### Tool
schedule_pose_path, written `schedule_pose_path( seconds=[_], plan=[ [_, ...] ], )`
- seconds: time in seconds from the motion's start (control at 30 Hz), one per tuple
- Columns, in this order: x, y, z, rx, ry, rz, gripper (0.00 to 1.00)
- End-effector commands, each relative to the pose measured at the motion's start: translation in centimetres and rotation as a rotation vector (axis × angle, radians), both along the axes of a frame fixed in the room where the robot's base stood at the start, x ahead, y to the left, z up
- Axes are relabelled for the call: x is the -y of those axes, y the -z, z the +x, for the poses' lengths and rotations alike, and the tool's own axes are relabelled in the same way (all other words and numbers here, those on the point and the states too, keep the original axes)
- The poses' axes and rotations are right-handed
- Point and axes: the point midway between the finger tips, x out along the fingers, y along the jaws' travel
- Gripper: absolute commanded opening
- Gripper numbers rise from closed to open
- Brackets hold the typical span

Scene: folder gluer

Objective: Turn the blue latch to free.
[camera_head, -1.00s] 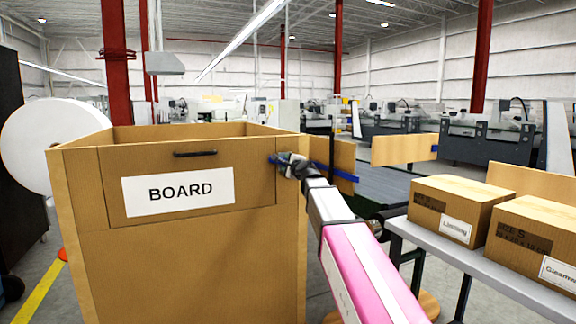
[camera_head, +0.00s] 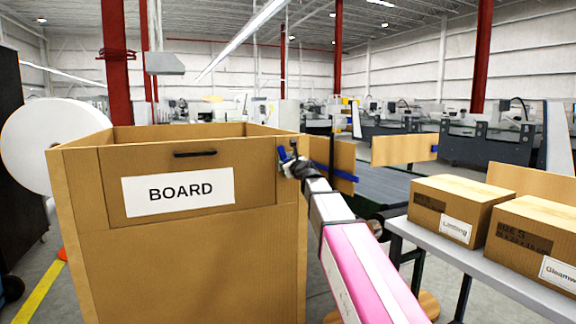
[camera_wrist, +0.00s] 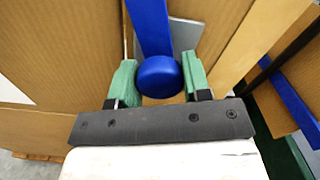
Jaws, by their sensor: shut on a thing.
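The blue latch (camera_wrist: 158,76) shows in the wrist view as a flat blue bar with a round knob at its near end. The knob sits between the green fingertips of my gripper (camera_wrist: 157,84), which is shut on it. In the head view the latch (camera_head: 281,153) is a small blue piece at the upper right corner of the BOARD bin (camera_head: 200,260), pointing steeply upward. My gripper (camera_head: 289,163) is there too, partly hiding it. The bin's labelled front flap (camera_head: 140,212) stands upright, level with the bin's front.
A black handle (camera_head: 195,153) is at the flap's top. To the right, cardboard cartons (camera_head: 455,208) stand on a grey table (camera_head: 500,277). Brown panels with blue strips (camera_head: 404,150) stand behind my arm. A white roll (camera_head: 45,147) is at the left.

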Motion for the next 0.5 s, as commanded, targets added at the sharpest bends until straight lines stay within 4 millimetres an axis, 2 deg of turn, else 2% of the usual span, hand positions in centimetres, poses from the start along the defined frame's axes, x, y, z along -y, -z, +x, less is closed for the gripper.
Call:
schedule_pose_path(
  seconds=[0.2,0.5],
  plan=[
    [0.01,0.12,-0.08,-0.066,-0.001,0.152,0.01],
    [0.01,0.14,-0.11,-0.123,-0.001,0.287,0.01]
  ],
)
